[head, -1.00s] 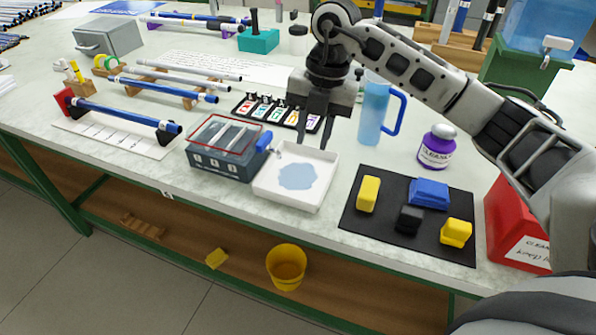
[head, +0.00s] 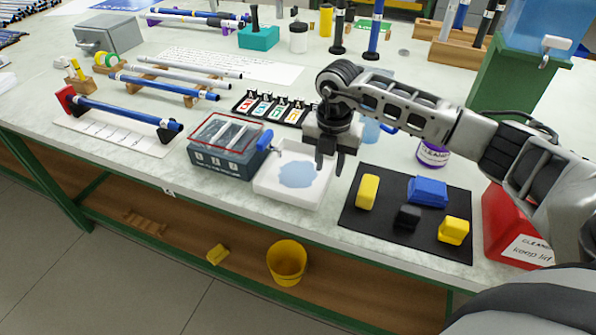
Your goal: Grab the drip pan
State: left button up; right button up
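The drip pan (head: 268,189) is a shallow white square tray with a light blue puddle in it. It sits near the front edge of the bench, in the middle of the head view. My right gripper (head: 330,163) points down at the pan's right back corner. Its two dark fingers are apart, with a gap between them. They overlap the pan's right rim in the picture; I cannot tell whether they touch it. The gripper hides that corner. My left gripper is not in view.
A black mat (head: 384,226) with yellow, blue and black blocks lies to the right. A blue jug (head: 371,131) and a purple-labelled jar (head: 432,155) are partly behind my arm.

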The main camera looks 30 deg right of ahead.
aim_at(329, 175)
notch_tip(329, 175, down, 4)
jog(key=shift+r, duration=0.2)
jog(key=shift+c, duration=0.3)
grip_shut()
jog(key=shift+r, duration=0.1)
jog(key=shift+r, duration=0.1)
